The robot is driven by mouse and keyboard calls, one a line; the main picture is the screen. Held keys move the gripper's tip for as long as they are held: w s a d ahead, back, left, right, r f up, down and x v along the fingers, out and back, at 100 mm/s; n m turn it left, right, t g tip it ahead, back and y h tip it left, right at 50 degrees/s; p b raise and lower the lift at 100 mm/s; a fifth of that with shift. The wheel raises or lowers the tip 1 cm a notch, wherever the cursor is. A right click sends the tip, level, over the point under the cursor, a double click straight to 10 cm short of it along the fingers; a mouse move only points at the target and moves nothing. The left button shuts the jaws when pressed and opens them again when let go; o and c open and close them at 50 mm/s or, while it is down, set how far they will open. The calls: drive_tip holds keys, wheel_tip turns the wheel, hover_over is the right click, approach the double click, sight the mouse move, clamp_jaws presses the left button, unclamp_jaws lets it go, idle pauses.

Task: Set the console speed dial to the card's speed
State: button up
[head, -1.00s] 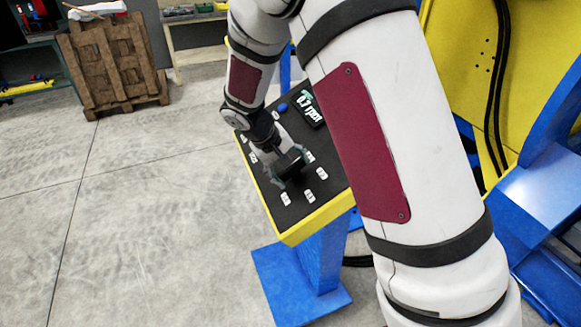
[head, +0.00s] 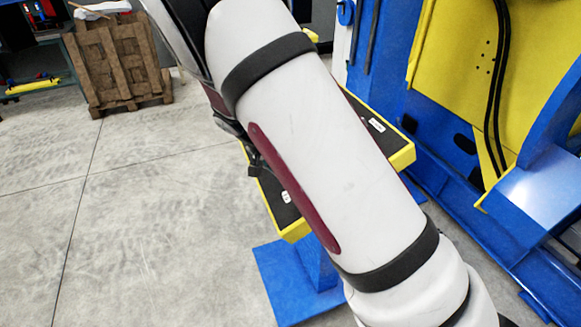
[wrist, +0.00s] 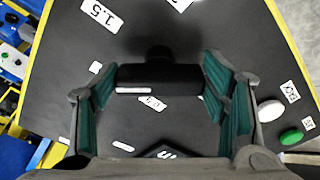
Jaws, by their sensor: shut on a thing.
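The black console panel (wrist: 60,95) fills most of the wrist view. The speed dial (wrist: 185,78) is a black bar-shaped knob with a pale stripe near its left end, lying crosswise in the wrist view. My gripper (wrist: 160,85) has its teal-padded fingers at the two ends of this bar, shut on it. A label reading 1.5 (wrist: 101,15) lies at upper left, and other labels around the dial are partly hidden or unreadable. In the head view my arm covers most of the console (head: 290,215), hiding the dial and my fingertips. I cannot make out the card.
A white button (wrist: 270,111) and a green button (wrist: 291,137) sit right of my gripper. A dark display edge (wrist: 165,151) shows at the bottom. Blue and yellow machinery (head: 455,75) stands right of the console. Open floor (head: 130,220) lies left.

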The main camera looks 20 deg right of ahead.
drive_tip(key=m, duration=0.4)
drive_tip(key=shift+a+p, duration=0.15)
drive_tip(key=shift+p, duration=0.25)
drive_tip(key=shift+w+f+m+g, duration=0.15)
drive_tip(key=shift+m+g, duration=0.25)
drive_tip(key=shift+m, duration=1.5)
drive_tip(key=o, duration=1.1)
drive_tip(key=shift+o, duration=0.2)
drive_tip(key=v, duration=1.2)
